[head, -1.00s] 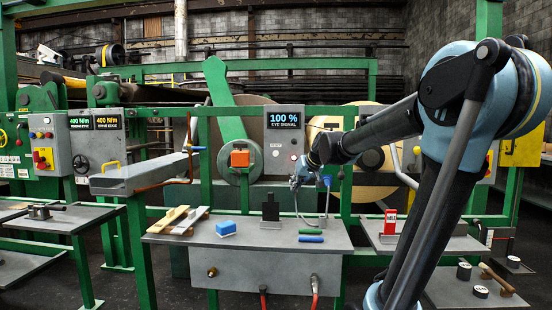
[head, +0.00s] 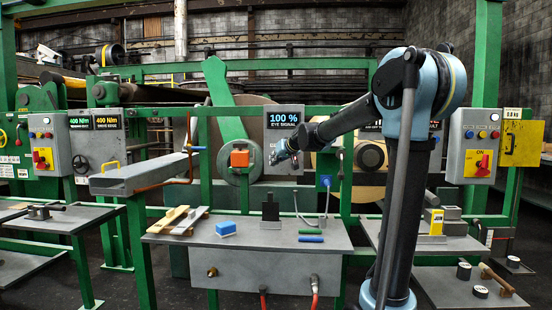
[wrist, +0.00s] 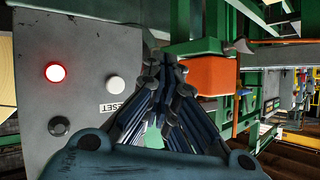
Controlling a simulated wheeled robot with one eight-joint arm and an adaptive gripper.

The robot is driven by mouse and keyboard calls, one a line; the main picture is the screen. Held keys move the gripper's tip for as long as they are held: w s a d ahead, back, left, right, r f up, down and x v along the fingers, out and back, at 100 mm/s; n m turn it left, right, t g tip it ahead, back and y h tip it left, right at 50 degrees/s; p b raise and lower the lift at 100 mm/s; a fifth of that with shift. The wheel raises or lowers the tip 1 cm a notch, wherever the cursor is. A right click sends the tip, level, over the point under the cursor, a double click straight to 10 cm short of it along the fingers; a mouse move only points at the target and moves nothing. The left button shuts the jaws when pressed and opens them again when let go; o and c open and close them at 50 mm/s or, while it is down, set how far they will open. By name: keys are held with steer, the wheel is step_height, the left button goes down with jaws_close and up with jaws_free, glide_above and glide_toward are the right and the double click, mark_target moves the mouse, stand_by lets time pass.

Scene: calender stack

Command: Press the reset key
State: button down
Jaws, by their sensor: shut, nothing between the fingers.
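The grey eye-signal panel (head: 286,120) stands behind the front table, its screen reading 100 %. In the wrist view its face (wrist: 80,30) carries a lit red lamp (wrist: 56,72), a round white key (wrist: 117,84) beside the RESET label (wrist: 113,107), and a black knob (wrist: 59,126). My gripper (wrist: 166,68) is shut and empty, its fingertips to the right of the white key in that picture. In the head view my gripper (head: 273,159) is at the panel's lower left and hides part of it. I cannot tell whether it touches the panel.
An orange box (head: 239,158) is left of the panel; it also shows in the wrist view (wrist: 210,77). Green rails run around the panel.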

steer(key=w, duration=0.8)
steer(key=shift+w+d, duration=0.15)
steer(key=shift+w, duration=0.15)
steer(key=shift+w+r, duration=0.1)
steer(key=shift+w, duration=0.7)
stand_by(2.1)
steer(key=shift+s, duration=0.9)
steer(key=shift+s, duration=0.1)
steer(key=s, duration=0.4)
steer(key=shift+s, duration=0.4)
stand_by(0.6)
